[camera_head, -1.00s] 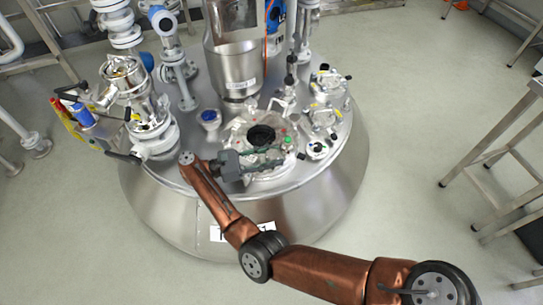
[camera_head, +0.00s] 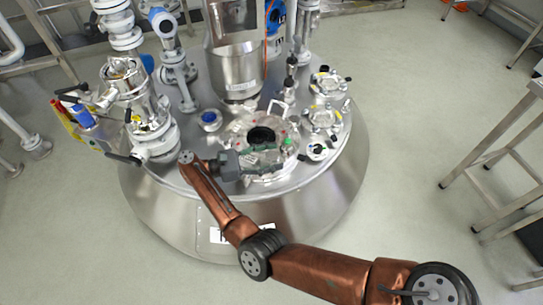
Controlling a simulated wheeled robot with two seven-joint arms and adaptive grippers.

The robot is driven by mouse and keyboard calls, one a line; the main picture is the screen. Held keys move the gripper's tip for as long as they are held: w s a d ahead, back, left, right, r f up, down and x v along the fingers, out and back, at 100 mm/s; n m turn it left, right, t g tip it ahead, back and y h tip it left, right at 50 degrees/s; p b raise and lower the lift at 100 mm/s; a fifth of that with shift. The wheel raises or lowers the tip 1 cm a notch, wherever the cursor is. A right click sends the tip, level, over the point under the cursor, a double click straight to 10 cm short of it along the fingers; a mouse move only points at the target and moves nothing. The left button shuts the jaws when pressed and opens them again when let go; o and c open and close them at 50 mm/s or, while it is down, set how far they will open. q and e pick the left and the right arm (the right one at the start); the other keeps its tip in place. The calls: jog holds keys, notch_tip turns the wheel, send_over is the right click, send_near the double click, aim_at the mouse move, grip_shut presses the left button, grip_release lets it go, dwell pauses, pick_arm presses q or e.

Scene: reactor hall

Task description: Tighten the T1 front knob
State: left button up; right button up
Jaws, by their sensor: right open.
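The steel vessel (camera_head: 300,211) has a round manway (camera_head: 262,135) on its lid, with a dark opening and small clamps and knobs around its rim. A green knob (camera_head: 287,143) shows at the right of this rim. I cannot tell for sure which knob is the T1 front knob; the manway's front edge is partly hidden by my gripper. My right gripper (camera_head: 268,160) is open at the front of the manway, its fingers pointing right. I cannot tell whether it touches anything. My left gripper is not in view.
A valve assembly (camera_head: 140,110) with dark handles stands at the lid's left. A steel column (camera_head: 236,70) rises behind the manway. Small ports (camera_head: 325,118) sit at the lid's right. A blue-capped port (camera_head: 209,118) is left of the manway. Steel steps (camera_head: 500,150) stand at the right; the floor between is clear.

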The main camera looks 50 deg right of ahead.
aim_at(272, 155)
notch_tip(272, 155, up, 10)
jog(key=shift+r, duration=0.1)
dwell(0.4)
jog(key=shift+c, duration=0.5)
